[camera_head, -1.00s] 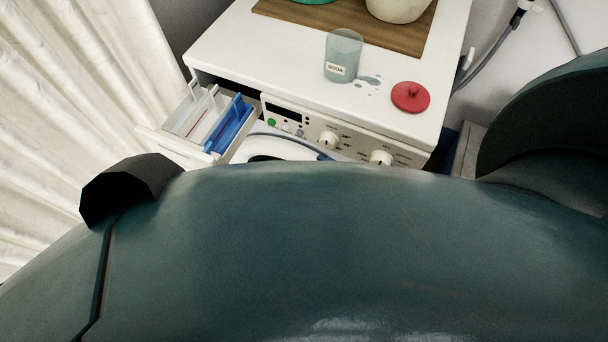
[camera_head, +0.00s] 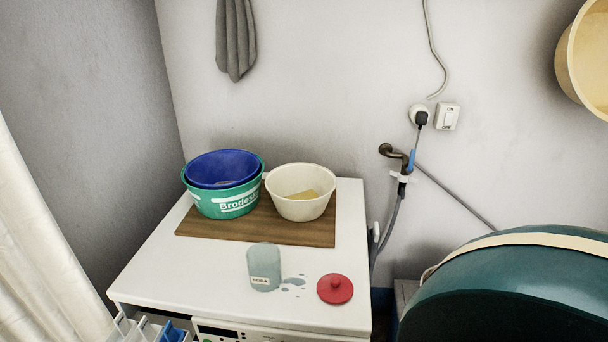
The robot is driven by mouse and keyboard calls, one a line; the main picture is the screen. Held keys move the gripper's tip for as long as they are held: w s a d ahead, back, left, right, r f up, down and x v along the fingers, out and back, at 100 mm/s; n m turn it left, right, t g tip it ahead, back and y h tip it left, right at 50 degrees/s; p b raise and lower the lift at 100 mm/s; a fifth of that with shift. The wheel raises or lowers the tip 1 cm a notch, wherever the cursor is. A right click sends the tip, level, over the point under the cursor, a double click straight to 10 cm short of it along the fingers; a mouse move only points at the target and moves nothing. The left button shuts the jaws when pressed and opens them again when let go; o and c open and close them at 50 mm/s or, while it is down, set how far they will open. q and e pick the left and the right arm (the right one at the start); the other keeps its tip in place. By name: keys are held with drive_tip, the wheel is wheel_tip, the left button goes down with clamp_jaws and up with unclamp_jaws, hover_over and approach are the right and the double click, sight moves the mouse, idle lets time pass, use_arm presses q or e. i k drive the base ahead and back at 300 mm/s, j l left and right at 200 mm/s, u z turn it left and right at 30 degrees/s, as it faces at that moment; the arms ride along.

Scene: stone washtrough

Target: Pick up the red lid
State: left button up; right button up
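The red lid (camera_head: 335,289) is a round disc with a small knob on top. It lies knob up on the white machine top, near its front right corner. A glass jar (camera_head: 264,266) labelled SODA stands to its left, with small grey wet-looking spots on the surface between them. Nothing covers the lid. Neither of my grippers is in view.
A wooden board (camera_head: 265,229) behind the jar bears a blue tub (camera_head: 222,168) inside a green tub (camera_head: 222,202), and a cream bowl (camera_head: 300,193). An open drawer (camera_head: 150,329) is at front left. A tap (camera_head: 395,152) with a hose is on the wall. A large dark green rounded body (camera_head: 510,295) fills the lower right.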

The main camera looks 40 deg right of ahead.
sight(333, 288)
drive_tip(key=z, duration=1.6)
